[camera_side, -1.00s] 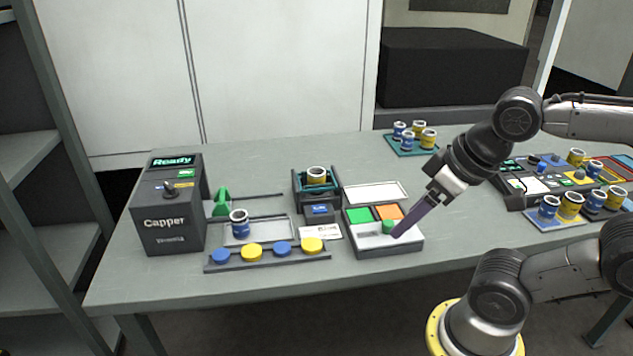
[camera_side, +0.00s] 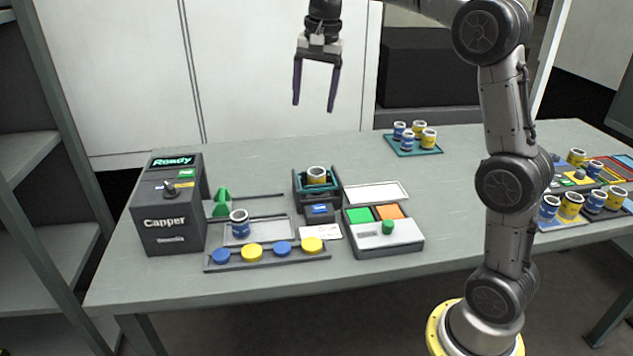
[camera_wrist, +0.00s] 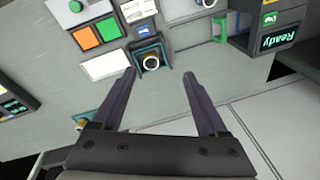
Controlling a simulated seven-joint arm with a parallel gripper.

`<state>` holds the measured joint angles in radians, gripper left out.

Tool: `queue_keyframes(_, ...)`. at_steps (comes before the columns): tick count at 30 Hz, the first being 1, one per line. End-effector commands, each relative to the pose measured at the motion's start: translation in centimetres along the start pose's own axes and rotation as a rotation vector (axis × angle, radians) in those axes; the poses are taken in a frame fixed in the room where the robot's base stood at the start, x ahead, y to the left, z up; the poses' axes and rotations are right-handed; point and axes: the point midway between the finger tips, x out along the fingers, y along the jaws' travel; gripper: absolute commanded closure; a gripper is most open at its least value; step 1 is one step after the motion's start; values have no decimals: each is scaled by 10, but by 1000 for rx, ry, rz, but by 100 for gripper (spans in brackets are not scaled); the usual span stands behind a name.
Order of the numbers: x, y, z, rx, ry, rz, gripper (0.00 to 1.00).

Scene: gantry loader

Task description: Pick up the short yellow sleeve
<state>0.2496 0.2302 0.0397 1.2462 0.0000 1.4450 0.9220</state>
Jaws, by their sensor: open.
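A yellow sleeve with a white rim (camera_side: 317,177) stands upright in a teal-lined dark holder (camera_side: 301,196) mid-table. More yellow sleeves stand in the back teal tray (camera_side: 428,138) and in the right-hand tray (camera_side: 571,205). I cannot tell for sure which one is the short one. My gripper (camera_side: 314,106) is open and empty, high above the table and pointing down, in line with the holder in the side view. It also shows open in the wrist view (camera_wrist: 160,74).
A Capper machine (camera_side: 167,222) reading "Ready" stands at the left. A blue sleeve (camera_side: 240,223) stands on the plate before it, behind a strip of blue and yellow caps (camera_side: 267,259). A button box (camera_side: 390,236) sits right of the holder.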

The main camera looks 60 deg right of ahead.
Motion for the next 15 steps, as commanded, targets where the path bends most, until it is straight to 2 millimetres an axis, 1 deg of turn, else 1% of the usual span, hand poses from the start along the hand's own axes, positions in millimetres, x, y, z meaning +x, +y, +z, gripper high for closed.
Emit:
queue_keyframes(1,19,-6,-18,33,-15,26,24)
queue_keyframes(3,42,-12,-38,66,-31,53,24)
queue_keyframes(6,73,-15,-61,95,-51,85,24)
queue_keyframes(10,108,-10,-76,121,-82,128,24)
queue_keyframes(12,119,-6,-79,130,-95,146,24)
queue_keyframes(15,130,-1,-81,138,-103,156,24)
